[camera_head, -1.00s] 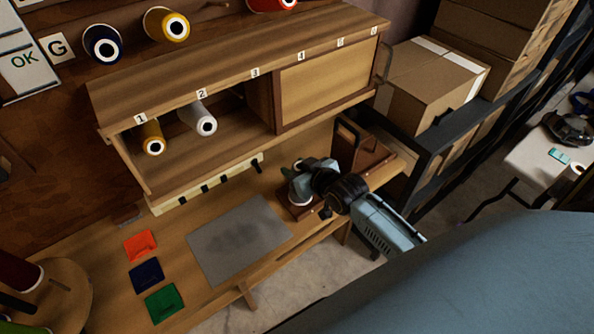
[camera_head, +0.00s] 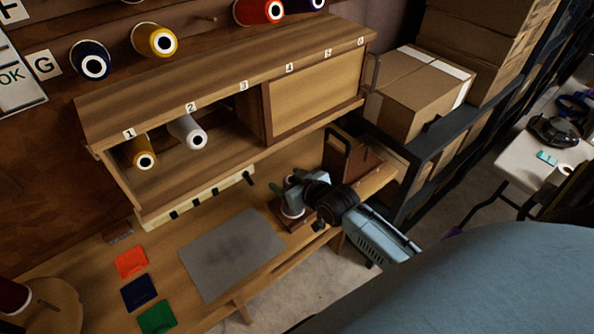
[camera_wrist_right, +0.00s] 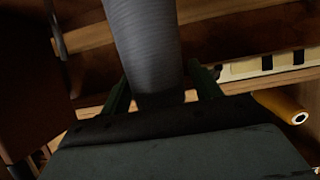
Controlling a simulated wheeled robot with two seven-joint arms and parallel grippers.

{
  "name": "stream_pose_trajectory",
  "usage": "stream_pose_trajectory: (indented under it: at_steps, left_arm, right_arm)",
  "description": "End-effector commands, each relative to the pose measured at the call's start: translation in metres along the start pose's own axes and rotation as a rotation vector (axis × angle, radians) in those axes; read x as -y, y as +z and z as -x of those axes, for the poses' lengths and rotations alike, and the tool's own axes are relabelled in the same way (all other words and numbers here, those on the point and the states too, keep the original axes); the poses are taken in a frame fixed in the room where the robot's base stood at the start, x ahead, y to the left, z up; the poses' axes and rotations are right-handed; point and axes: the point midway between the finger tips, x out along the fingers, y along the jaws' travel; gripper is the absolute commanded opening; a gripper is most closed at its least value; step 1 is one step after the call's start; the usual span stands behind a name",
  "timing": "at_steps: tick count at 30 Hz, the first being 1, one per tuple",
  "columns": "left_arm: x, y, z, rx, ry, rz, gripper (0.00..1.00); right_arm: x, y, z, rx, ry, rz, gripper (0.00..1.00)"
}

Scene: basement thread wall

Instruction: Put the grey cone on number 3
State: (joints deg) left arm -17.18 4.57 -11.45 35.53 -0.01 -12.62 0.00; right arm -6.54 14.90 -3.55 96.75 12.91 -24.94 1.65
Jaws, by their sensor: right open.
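The grey cone (camera_wrist_right: 145,40) stands large between the two fingers of my right gripper (camera_wrist_right: 160,88) in the right wrist view. The fingers lie on either side of it and are open; I cannot tell whether they touch it. In the head view my right gripper (camera_head: 297,190) is over a small wooden stand at the bench's right end, and the cone there is mostly hidden. The number 3 label (camera_head: 243,86) is on the shelf's front edge, and the space below it looks empty. My left gripper is not in view.
A sliding panel (camera_head: 318,95) covers the shelf's right half. A brown wooden box (camera_head: 352,158) stands just behind my right gripper. A grey mat (camera_head: 232,254) lies clear on the bench.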

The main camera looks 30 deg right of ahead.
Motion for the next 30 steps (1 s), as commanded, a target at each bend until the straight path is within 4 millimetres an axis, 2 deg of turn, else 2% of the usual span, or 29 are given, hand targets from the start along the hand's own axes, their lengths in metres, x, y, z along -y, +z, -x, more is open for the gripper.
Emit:
stream_pose_trajectory:
  at_steps: [5, 12, 18, 23, 30]
  left_arm:
    - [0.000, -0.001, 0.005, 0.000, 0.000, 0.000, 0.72]
    - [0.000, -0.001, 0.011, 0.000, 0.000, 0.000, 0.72]
    - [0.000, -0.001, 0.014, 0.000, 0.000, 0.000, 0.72]
    - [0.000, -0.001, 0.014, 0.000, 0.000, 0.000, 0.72]
    - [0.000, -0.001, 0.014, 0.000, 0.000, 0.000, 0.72]
  right_arm:
    - [0.000, 0.001, 0.025, 0.003, 0.000, 0.000, 0.63]
    - [0.000, 0.001, 0.075, 0.003, 0.000, 0.000, 0.63]
    - [0.000, 0.001, 0.106, 0.002, 0.001, -0.001, 0.63]
    - [0.000, 0.000, 0.117, 0.001, 0.001, 0.000, 0.63]
    - [0.000, 0.000, 0.120, 0.001, 0.001, -0.001, 0.63]
